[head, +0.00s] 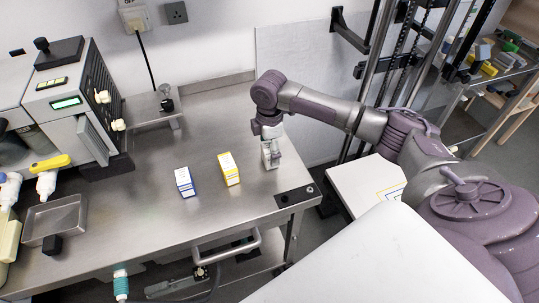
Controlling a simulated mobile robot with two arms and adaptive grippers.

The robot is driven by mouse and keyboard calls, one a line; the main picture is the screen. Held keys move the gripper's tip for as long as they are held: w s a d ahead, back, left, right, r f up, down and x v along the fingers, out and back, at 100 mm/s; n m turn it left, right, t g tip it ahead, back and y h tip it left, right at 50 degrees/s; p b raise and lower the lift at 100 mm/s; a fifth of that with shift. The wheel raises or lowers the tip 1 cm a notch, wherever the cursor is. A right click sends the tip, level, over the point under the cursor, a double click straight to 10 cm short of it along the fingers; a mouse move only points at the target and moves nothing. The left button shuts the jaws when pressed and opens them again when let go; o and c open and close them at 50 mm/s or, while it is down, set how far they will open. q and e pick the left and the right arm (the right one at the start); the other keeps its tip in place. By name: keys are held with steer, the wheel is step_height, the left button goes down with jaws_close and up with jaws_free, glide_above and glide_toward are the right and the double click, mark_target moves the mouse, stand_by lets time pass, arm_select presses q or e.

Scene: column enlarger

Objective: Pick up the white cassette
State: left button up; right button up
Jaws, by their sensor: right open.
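The white cassette (267,160) stands upright on the steel table near its right end. My right gripper (271,150) is directly above it, pointing down, with its fingers at the cassette's upper part. The gripper is open. It hides part of the cassette, and I cannot tell whether the fingers touch it. My left gripper is not in view.
A yellow and white box (229,169) and a blue and white box (185,182) stand to the left on the steel table (150,225). A grey machine (72,105) and a metal tray (54,222) are further left. The wall is behind. The table's front middle is clear.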

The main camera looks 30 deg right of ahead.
step_height(320, 180, down, 2)
steer(key=shift+f, duration=0.8)
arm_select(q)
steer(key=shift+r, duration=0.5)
arm_select(e)
steer(key=shift+r, duration=0.1)
steer(key=c, duration=1.4)
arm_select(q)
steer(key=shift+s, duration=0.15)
arm_select(e)
steer(key=shift+c, duration=0.2)
steer(key=shift+w+r, duration=0.1)
